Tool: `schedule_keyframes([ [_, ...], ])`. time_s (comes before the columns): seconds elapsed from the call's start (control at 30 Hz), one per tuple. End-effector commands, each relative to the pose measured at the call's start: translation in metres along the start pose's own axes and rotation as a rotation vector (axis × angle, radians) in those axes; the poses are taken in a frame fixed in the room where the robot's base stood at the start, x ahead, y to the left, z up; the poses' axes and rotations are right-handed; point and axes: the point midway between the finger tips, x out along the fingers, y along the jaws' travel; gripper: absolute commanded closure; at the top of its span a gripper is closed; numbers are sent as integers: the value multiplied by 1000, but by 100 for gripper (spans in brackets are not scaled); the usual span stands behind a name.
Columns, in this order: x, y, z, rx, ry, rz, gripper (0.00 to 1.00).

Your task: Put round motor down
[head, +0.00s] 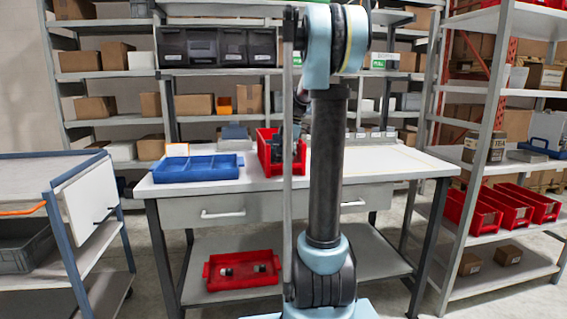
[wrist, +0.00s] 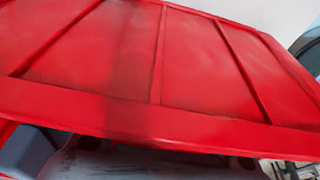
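I cannot make out the round motor for sure in either view. A red bin (head: 266,158) stands on the workbench (head: 225,183), just behind my arm in the head view. Dark parts at the bin, partly behind my arm, seem to belong to my wrist and gripper, and I cannot tell their fingers apart. A ribbed red bin wall (wrist: 190,65) fills most of the wrist view, very close to the camera. Below its edge, a grey-blue shape and a worn grey shape show, too cropped to name. Whether my gripper is open or holds anything is hidden.
A blue divided tray (head: 197,178) lies left of the red bin. A red tray (head: 240,285) with small dark parts sits on the lower shelf. The bench top (head: 385,162) is clear to the right. A cart (head: 45,172) stands left; shelving with red bins (head: 510,210) stands right.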

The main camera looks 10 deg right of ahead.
Motion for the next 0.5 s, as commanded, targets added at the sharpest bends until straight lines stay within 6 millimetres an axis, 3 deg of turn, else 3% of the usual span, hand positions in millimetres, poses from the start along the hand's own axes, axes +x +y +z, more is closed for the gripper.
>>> schedule_keyframes([
  [0.27,-2,0,0,0,0,0,30],
  [0.5,-27,0,0,0,0,0,30],
])
